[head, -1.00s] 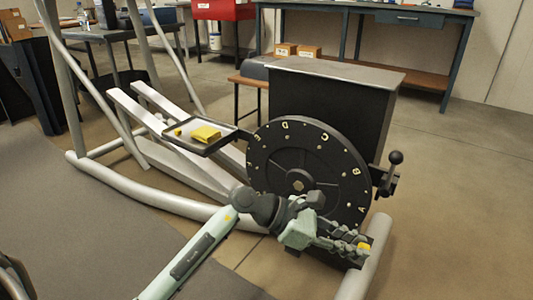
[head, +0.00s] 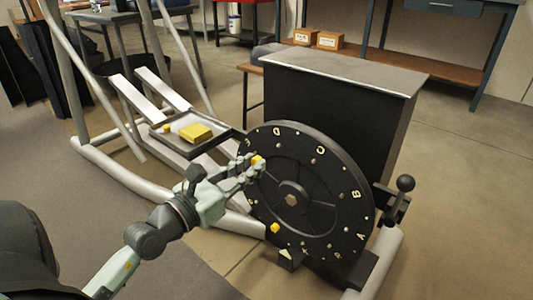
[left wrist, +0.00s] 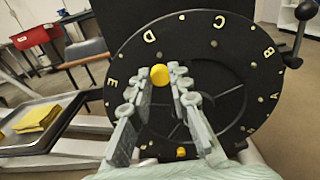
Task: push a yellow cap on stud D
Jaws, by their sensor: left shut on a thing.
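The large black disc (head: 325,215) stands upright with letters and small studs around its face. The letter D (left wrist: 149,37) is at its upper left in the left wrist view. My left gripper (head: 254,165) is shut on a yellow cap (left wrist: 159,75), held at its fingertips in front of the disc, below the letter D and right of the letter E (left wrist: 112,82). A small stud (left wrist: 158,56) shows just above the cap. I cannot tell whether the cap touches the disc. Another yellow cap (head: 275,228) sits on the disc's lower left. My right gripper is not in view.
A black ball-ended lever (head: 404,185) sticks out at the disc's right. A dark housing (head: 335,105) stands behind. The floor at right is clear.

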